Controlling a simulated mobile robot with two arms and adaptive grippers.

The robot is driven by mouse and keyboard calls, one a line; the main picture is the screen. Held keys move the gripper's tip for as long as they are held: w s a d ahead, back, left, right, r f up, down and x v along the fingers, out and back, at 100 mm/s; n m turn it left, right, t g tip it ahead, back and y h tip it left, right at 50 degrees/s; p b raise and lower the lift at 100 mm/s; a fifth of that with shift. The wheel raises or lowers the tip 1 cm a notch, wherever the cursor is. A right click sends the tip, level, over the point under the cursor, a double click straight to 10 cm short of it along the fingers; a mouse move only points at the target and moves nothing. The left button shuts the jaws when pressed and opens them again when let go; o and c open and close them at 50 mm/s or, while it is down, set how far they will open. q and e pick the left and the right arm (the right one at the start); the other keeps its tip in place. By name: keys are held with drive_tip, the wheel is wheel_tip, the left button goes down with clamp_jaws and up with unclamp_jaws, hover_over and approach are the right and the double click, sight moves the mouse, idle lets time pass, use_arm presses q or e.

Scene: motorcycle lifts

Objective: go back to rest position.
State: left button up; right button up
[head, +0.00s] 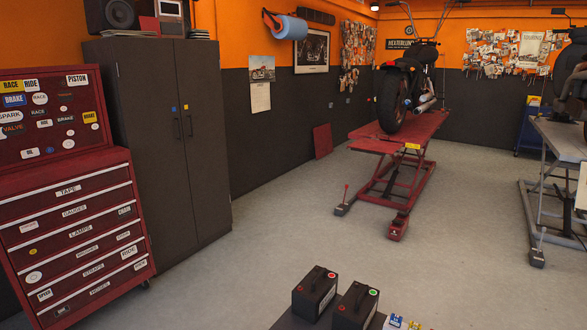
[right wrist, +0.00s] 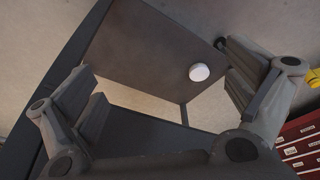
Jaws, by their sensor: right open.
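My right gripper (right wrist: 165,95) shows in the right wrist view with its two fingers spread wide apart. It is open and nothing is between the fingers. Past the fingers is a dark grey panel (right wrist: 150,50) with a round white piece (right wrist: 199,72) on it; I cannot tell what the panel belongs to. No arm or gripper of mine shows in the head view, so the left gripper is out of sight.
In the head view two black batteries (head: 314,292) stand at the bottom edge. A red tool chest (head: 75,235) and dark cabinet (head: 160,140) line the left wall. A red lift (head: 385,145) bears a motorcycle (head: 395,100). A grey lift (head: 562,140) stands right. The middle floor is clear.

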drive_tip(key=s+d+f+g, duration=0.1)
drive_tip(key=s+f, duration=0.3)
drive_tip(key=f, duration=0.4)
drive_tip(key=s+f, duration=0.3)
drive_tip(key=f, duration=0.5)
drive_tip(key=s+d+f, duration=0.2)
drive_tip(key=s+f, duration=0.6)
drive_tip(key=s, duration=0.4)
drive_tip(key=shift+s+d+g, duration=0.15)
drive_tip(key=shift+d+g, duration=0.05)
drive_tip(key=shift+g, duration=0.2)
